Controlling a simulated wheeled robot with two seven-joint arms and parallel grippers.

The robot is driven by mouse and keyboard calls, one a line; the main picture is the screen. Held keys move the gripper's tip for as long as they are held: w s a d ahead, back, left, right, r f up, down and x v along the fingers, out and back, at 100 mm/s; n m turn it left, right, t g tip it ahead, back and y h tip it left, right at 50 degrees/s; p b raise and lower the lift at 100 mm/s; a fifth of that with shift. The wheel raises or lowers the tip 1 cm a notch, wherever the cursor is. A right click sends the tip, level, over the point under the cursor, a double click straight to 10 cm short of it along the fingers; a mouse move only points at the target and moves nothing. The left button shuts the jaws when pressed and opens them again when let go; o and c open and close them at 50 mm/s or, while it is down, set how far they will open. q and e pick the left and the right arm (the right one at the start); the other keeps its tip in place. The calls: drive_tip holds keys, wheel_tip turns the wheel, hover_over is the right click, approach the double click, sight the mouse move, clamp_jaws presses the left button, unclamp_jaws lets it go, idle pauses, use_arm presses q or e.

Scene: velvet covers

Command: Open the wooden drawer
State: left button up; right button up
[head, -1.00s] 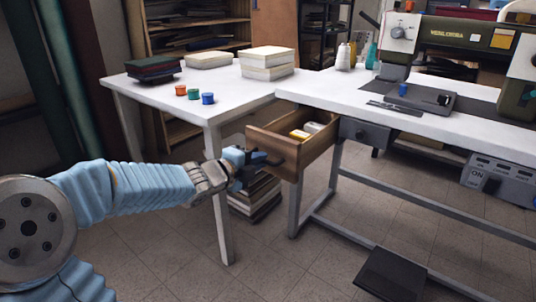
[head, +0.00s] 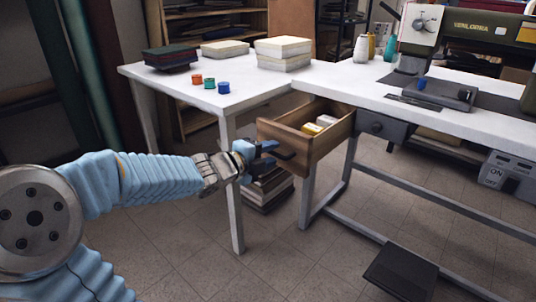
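The wooden drawer (head: 318,153) sticks out well open from under the sewing table in the head view. Yellow and whitish items (head: 318,125) lie inside it. A dark handle (head: 285,155) is on its front panel. My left gripper (head: 268,156) is just in front of that panel, at the handle. Its two fingers look spread, with a gap between them. Whether a finger still touches the handle is hard to tell. My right gripper is not in view.
The white sewing table (head: 460,122) carries a sewing machine (head: 480,32) at right. A white side table (head: 215,97) holds stacked fabric and several small spools. A stack of books (head: 268,188) stands below the drawer. A dark pedal (head: 400,272) sits on the floor.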

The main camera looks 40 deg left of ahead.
use_arm(q)
drive_tip(key=shift+r, duration=0.1)
drive_tip(key=p+v, duration=0.4)
drive_tip(key=v, duration=0.9)
drive_tip(key=shift+s+p, duration=0.35)
drive_tip(key=shift+p, duration=0.05)
